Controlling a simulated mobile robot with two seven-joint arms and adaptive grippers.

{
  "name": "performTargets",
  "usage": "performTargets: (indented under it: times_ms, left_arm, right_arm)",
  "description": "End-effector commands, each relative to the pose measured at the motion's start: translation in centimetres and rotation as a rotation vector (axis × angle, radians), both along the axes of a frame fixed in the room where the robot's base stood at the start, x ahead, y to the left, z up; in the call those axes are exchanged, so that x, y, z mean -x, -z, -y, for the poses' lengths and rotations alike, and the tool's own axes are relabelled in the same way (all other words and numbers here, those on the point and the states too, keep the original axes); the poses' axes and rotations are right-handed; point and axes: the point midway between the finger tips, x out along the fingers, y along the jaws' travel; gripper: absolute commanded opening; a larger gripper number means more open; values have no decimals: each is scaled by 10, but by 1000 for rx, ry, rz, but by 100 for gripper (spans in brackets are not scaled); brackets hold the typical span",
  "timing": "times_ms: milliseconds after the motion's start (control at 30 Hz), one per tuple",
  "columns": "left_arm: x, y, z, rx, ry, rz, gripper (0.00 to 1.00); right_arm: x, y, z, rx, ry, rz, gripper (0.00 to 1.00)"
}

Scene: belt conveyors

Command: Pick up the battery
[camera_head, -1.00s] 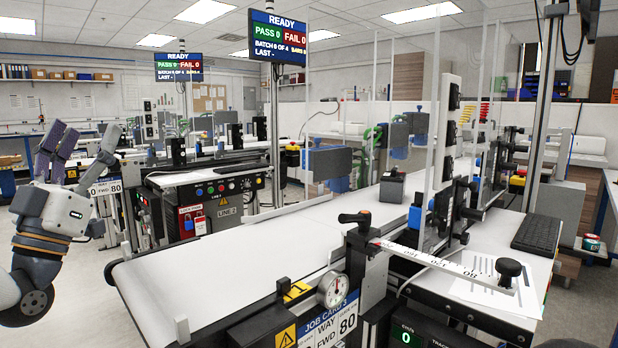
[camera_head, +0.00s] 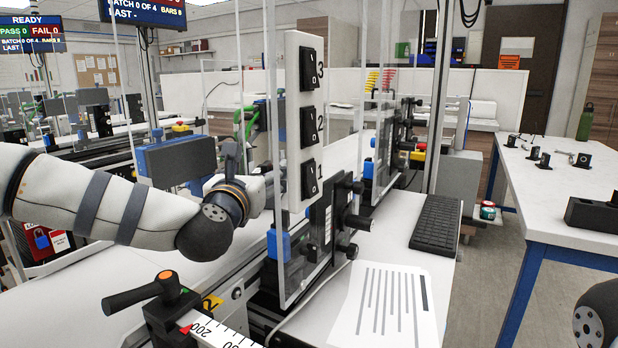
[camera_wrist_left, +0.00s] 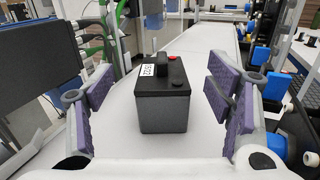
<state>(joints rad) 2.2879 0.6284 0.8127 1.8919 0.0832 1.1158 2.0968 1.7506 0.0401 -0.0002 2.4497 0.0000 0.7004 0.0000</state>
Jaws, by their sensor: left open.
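The battery (camera_wrist_left: 164,98) is a dark grey block with a black top, a handle, a red terminal cap and a white label. In the left wrist view it stands upright on the white belt (camera_wrist_left: 205,150). My left gripper (camera_wrist_left: 160,90) is open, with one purple-padded finger on each side of the battery and a visible gap on both sides. In the head view my left gripper (camera_head: 258,192) reaches over the belt. Its fingers and the battery are hidden there behind the white switch panel and my arm. My right gripper is out of view.
The white switch panel (camera_head: 305,120) and a clear guard (camera_head: 345,215) stand close to my left gripper. A keyboard (camera_head: 436,223) and paper (camera_head: 385,305) lie right. A blue-framed table (camera_head: 560,190) stands farther right.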

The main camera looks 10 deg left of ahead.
Motion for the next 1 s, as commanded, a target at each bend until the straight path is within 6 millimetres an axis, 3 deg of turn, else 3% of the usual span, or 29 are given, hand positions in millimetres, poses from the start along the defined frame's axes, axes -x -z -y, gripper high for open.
performTargets:
  times_ms: [100,267,500,767,1000]
  left_arm:
    - [-7,11,2,27,4,-24,73]
    - [-28,12,2,28,3,-25,73]
    - [-71,16,3,26,1,-25,73]
    - [-76,14,3,26,2,-23,73]
    - [-76,13,3,26,2,-23,21]
  right_arm:
    - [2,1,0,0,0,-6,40]
    - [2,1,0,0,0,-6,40]
    - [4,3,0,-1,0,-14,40]
    - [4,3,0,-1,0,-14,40]
    - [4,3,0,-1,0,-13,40]
